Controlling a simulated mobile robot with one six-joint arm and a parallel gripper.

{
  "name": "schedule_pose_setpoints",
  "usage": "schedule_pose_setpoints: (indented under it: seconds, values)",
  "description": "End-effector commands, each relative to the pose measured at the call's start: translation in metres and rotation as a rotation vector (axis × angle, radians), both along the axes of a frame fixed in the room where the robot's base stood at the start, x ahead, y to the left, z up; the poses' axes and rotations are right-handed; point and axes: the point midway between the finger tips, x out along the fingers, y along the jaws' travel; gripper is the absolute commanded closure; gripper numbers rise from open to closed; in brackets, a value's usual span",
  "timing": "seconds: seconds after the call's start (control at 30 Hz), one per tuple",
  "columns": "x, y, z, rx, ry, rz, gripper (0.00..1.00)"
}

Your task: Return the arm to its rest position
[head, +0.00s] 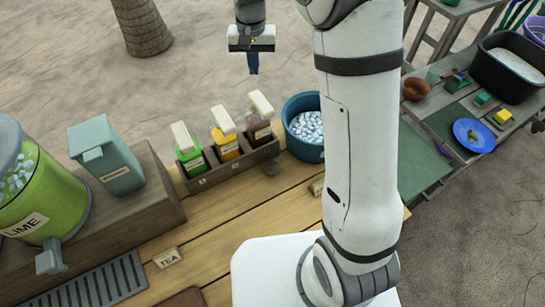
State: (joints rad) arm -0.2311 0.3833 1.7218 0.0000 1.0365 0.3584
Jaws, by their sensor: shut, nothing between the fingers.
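My gripper (252,63) hangs at the top centre of the head view, pointing down above the sandy ground beyond the wooden counter. Its dark blue fingers are together and I see nothing held in them. My white arm rises through the middle of the view and hides part of the counter and the ground behind it. The gripper is apart from everything on the counter.
The wooden counter (240,215) carries bottles in a dark rack (230,165), a blue tub (303,130), a grey-green box (108,155) and a green lime dispenser (45,195). At right, a second table holds a blue plate (485,141) and a black bin (497,82). Open sand surrounds the gripper.

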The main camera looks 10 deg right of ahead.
Motion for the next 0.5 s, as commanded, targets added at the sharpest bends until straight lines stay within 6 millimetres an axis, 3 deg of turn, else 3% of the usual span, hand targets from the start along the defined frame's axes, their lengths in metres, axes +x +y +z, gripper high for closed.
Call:
schedule_pose_setpoints:
  seconds: [0.5]
  values:
    - [-0.0041, -0.0035, 0.0028, 0.001, -0.007, 0.001, 1.0]
